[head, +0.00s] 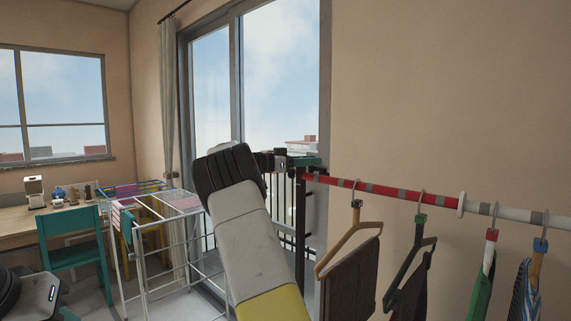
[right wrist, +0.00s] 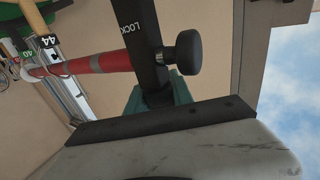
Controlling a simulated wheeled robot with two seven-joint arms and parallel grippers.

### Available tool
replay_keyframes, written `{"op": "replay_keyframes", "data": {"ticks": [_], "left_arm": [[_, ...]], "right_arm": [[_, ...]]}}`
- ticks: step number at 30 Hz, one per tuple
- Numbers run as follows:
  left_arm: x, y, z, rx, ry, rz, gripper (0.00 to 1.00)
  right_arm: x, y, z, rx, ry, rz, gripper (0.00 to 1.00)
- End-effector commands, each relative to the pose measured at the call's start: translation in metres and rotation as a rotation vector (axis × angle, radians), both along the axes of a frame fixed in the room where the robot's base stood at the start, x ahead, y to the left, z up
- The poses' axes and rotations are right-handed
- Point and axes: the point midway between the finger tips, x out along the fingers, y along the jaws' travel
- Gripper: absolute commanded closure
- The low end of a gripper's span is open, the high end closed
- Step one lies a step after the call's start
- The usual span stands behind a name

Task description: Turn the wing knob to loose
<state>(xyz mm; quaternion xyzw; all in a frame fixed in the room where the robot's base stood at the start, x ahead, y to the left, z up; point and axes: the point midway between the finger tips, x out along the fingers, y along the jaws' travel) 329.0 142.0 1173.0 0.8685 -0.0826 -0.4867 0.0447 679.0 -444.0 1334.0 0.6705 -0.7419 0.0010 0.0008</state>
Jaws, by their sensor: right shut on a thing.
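In the right wrist view the black post (right wrist: 143,45) carries white lettering that reads "LOCK", cut off at the edge. A round black knob (right wrist: 186,52) sticks out beside it.
Several hangers with clothes (head: 352,270) hang from the rail at the right. A white drying rack (head: 150,245), a teal chair (head: 75,243) and a wooden desk (head: 20,229) stand at the left. A glass door is behind the post.

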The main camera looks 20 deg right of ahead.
Motion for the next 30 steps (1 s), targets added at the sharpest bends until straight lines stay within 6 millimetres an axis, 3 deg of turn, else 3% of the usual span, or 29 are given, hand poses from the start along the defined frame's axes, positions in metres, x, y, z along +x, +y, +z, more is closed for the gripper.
{"op": "replay_keyframes", "data": {"ticks": [13, 14, 17, 26, 30], "left_arm": [[0.000, 0.000, 0.000, 0.000, 0.000, 0.000, 0.64], [0.000, 0.000, 0.000, 0.000, 0.000, 0.000, 0.64], [0.000, 0.000, 0.000, 0.000, 0.000, 0.000, 0.64], [0.000, 0.000, 0.000, 0.000, 0.000, 0.000, 0.64], [0.000, 0.000, 0.000, 0.000, 0.000, 0.000, 0.64]], "right_arm": [[0.000, 0.002, 0.002, 0.000, -0.004, -0.041, 1.00], [0.000, 0.002, 0.002, 0.000, -0.004, -0.041, 0.68], [0.000, 0.002, 0.001, 0.001, -0.003, -0.042, 0.51], [-0.001, 0.002, 0.000, 0.002, -0.001, -0.044, 0.51], [0.002, 0.013, 0.000, 0.002, -0.001, -0.042, 0.51]]}}
